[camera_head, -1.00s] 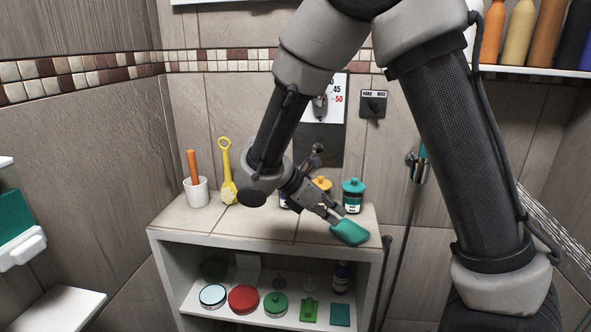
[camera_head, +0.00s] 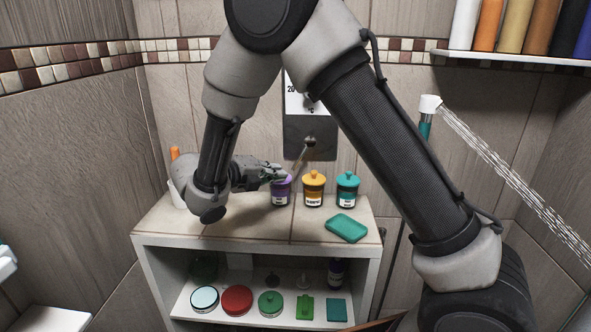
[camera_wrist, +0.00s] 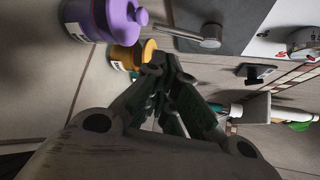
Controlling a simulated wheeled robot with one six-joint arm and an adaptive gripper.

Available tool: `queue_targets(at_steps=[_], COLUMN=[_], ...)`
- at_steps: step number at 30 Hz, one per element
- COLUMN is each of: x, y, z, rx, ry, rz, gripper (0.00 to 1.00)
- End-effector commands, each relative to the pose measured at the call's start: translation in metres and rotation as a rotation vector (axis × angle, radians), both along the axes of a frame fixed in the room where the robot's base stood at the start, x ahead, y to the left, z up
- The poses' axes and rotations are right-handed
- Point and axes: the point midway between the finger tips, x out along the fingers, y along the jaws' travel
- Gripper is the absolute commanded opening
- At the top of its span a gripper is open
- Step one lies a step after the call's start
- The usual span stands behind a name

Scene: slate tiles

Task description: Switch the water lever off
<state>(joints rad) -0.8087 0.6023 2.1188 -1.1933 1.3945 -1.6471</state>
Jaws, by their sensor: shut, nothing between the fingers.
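The water lever (camera_head: 306,150) is a metal handle on a dark wall plate (camera_head: 298,124), slanting down and to the left. It also shows in the wrist view (camera_wrist: 192,37), beyond my fingertips and a little off to one side. My gripper (camera_head: 284,175) is shut and empty, just below and left of the lever's end, near the purple-lidded jar. My closed fingers fill the middle of the wrist view (camera_wrist: 168,65). I cannot tell whether they touch the lever. Water streams (camera_head: 505,178) run from the white shower head (camera_head: 430,104) at the right.
Purple-lidded (camera_head: 281,192), yellow-lidded (camera_head: 313,190) and teal-lidded (camera_head: 347,188) jars stand below the lever on the tiled ledge (camera_head: 255,226). A teal soap bar (camera_head: 347,228) lies at its front right. Bottles line the upper-right shelf (camera_head: 520,61). My arm hides part of the wall.

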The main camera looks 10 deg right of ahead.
Motion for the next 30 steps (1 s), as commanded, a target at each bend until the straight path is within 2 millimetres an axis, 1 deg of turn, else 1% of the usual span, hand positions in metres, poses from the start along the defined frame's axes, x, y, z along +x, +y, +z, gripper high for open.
queue_targets(at_steps=[5,12,18,23,30], x=[0.009,0.03,0.043,0.047,0.047], y=[-0.017,-0.054,-0.075,-0.081,-0.081], z=[-0.006,-0.02,-0.028,-0.03,-0.031], rx=[0.0,-0.001,0.001,0.001,0.002], ry=[0.0,0.0,0.0,-0.001,-0.001], rz=[-0.004,-0.005,-0.003,-0.002,-0.001], gripper=[0.0,0.0,0.0,0.0,0.0])
